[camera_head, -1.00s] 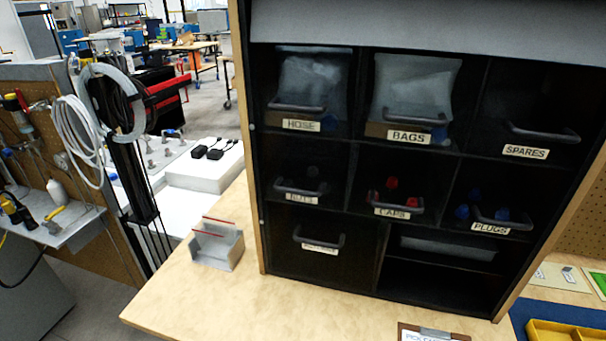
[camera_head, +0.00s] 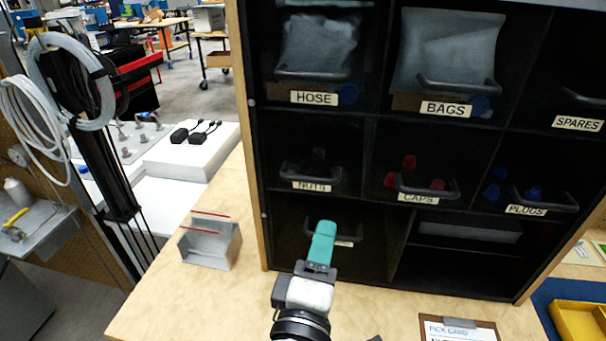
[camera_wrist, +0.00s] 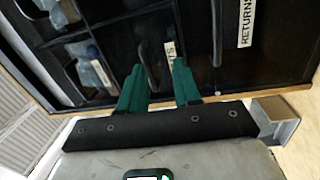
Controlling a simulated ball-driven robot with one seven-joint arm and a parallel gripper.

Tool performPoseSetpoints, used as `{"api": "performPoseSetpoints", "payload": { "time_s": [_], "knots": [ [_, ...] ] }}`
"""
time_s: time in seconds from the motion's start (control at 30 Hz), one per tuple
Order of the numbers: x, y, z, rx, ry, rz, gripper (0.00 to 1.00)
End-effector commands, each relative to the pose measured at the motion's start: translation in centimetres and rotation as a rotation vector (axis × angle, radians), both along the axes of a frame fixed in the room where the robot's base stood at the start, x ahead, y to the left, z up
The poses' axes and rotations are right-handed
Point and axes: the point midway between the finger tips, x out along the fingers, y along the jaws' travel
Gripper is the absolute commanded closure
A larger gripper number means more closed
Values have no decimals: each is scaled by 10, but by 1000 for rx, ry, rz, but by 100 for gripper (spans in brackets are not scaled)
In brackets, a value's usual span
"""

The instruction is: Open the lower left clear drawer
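The lower left clear drawer (camera_head: 290,250) is closed in the cabinet's bottom row. Its dark handle (camera_head: 360,226) is partly hidden behind my gripper (camera_head: 323,230) in the head view. The wrist view shows the scene turned sideways, with the "RETURNS" label (camera_wrist: 246,22) and its handle (camera_wrist: 217,30) at right. There my gripper (camera_wrist: 160,68) has two teal fingers apart, with nothing held. They appear in front of the neighbouring handle (camera_wrist: 147,68), clear of the RETURNS handle. I cannot tell the gap to the drawer front.
Closed NUTS (camera_head: 312,186), CAPS (camera_head: 418,198) and PLUGS (camera_head: 526,210) drawers lie in the row above. An open shelf space (camera_head: 455,268) is right of the lower left drawer. A small grey holder (camera_head: 208,243) and a clipboard (camera_head: 458,330) are on the wooden bench.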

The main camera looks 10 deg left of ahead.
Motion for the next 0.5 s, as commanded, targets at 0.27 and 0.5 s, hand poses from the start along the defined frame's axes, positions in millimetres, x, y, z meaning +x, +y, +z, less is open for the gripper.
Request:
{"api": "performPoseSetpoints", "payload": {
  "time_s": [0.27, 0.5],
  "knots": [
    [-2, 35, 25, -81, -87, 52, 67],
    [38, 32, 33, -79, -85, 48, 67]
  ]
}}
